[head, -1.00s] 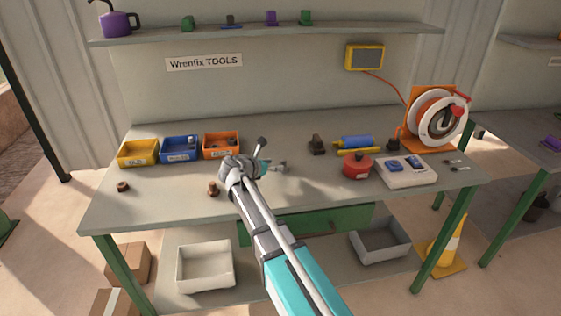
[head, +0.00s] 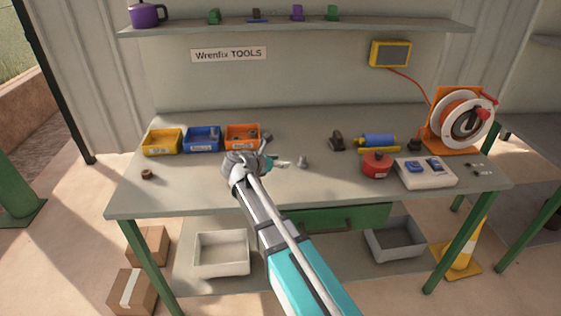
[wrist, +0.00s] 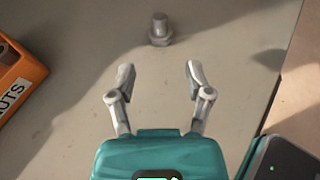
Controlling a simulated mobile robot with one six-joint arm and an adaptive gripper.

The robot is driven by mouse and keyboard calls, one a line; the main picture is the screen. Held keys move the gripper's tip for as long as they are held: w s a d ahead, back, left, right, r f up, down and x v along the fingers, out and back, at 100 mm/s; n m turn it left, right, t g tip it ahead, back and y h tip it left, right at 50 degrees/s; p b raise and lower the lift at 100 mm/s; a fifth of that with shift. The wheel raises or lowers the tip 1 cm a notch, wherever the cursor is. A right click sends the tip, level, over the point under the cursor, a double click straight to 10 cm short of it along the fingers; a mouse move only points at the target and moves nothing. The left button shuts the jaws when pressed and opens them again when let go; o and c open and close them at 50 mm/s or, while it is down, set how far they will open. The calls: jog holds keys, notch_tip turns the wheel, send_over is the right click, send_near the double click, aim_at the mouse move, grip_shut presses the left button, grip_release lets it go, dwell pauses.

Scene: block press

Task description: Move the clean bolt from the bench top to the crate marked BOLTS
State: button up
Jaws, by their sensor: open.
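A grey, clean-looking bolt (head: 302,162) stands on the bench top (head: 200,195), just right of my gripper (head: 280,163). In the wrist view the bolt (wrist: 160,30) is beyond the open, empty fingertips (wrist: 160,75), roughly centred between them and not touching. A yellow crate (head: 149,147), a blue crate (head: 190,147) and an orange crate (head: 230,146) stand in a row at the left back. Their labels are too small to read in the head view. In the wrist view the orange crate (wrist: 28,72) shows a partly cut label ending in "UTS".
A red pot (head: 376,166), a blue cylinder (head: 376,140), a pale switch box (head: 426,174) and a cable reel (head: 462,122) stand to the right.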

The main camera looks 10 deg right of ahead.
jog(key=shift+o, duration=0.5)
jog(key=shift+w+d+r+m+g+p, duration=0.35)
jog(key=shift+d+p, duration=0.25)
jog(key=shift+p, duration=0.45)
jog(key=w+d+r+m+g+y+p, duration=0.3)
jog(key=d+m+g+y+p, duration=0.15)
jog(key=p, duration=0.55)
notch_tip(320, 180, up, 6)
jog(key=m+g+y+p, duration=0.2)
jog(key=g+y+p, duration=0.1)
jog(key=y+p, duration=0.55)
send_over(302, 155)
jog(key=p, duration=0.1)
jog(key=shift+r+h, duration=0.15)
jog(key=shift+h, duration=0.85)
notch_tip(302, 155, down, 9)
jog(key=b, duration=0.8)
jog(key=shift+r, duration=0.2)
jog(key=shift+f+b, duration=0.1)
jog(key=shift+b, duration=0.25)
